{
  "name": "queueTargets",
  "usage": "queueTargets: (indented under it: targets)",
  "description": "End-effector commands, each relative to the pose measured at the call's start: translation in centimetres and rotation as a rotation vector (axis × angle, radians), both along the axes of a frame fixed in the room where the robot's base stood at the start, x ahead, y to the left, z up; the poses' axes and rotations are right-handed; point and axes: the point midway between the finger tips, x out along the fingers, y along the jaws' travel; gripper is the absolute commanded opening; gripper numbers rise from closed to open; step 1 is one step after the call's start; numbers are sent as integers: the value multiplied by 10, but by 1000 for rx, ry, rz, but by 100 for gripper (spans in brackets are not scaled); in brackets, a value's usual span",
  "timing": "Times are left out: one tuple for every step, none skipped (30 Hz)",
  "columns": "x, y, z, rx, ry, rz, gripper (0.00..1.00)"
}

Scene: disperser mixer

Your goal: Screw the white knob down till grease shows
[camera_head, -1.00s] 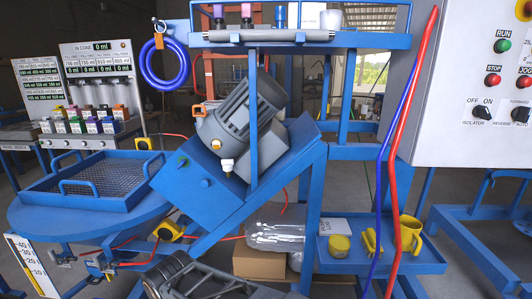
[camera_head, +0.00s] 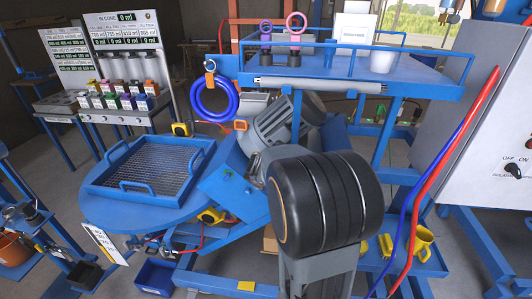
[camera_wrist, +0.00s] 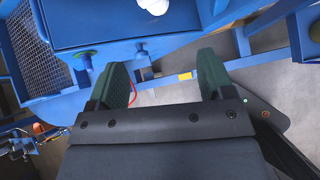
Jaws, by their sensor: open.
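In the wrist view my gripper (camera_wrist: 165,78) is open, its two green-padded fingers wide apart with nothing between them. A white rounded piece, perhaps the white knob (camera_wrist: 155,6), shows at the top edge of the wrist view, beyond the fingertips and apart from them. It is cut off by the frame. In the head view the grey motor (camera_head: 272,125) sits on a tilted blue housing (camera_head: 222,190). My dark arm covers part of the housing, and I cannot make out the knob clearly there. No grease can be made out.
A round blue table (camera_head: 110,212) holds a mesh tray (camera_head: 150,170) at left. A blue shelf (camera_head: 420,85) with a grey roller edge stands above the motor. Red and blue hoses (camera_head: 445,150) hang at right beside the grey control cabinet (camera_head: 490,130).

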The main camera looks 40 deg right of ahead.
Motion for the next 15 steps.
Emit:
queueTargets:
  targets:
    - [3,-5,14,-39,30,58,74]
    - [5,-7,16,-61,46,93,74]
    - [7,-9,19,-88,62,135,74]
    - [9,-11,20,-105,74,161,74]
    - [10,-12,20,-120,85,184,74]
    - [12,-13,20,-134,94,208,74]
    - [13,-15,19,-144,101,223,74]
    - [14,-16,18,-151,106,233,74]
    - [17,-18,14,-157,111,244,74]
    - [19,-19,12,-161,113,248,74]
    - [21,-21,9,-164,115,253,74]
    - [24,-23,3,-163,117,255,74]
    - [27,-25,-1,-164,116,255,74]
    - [30,-27,-6,-164,116,255,74]
    - [35,-30,-11,-164,116,255,74]
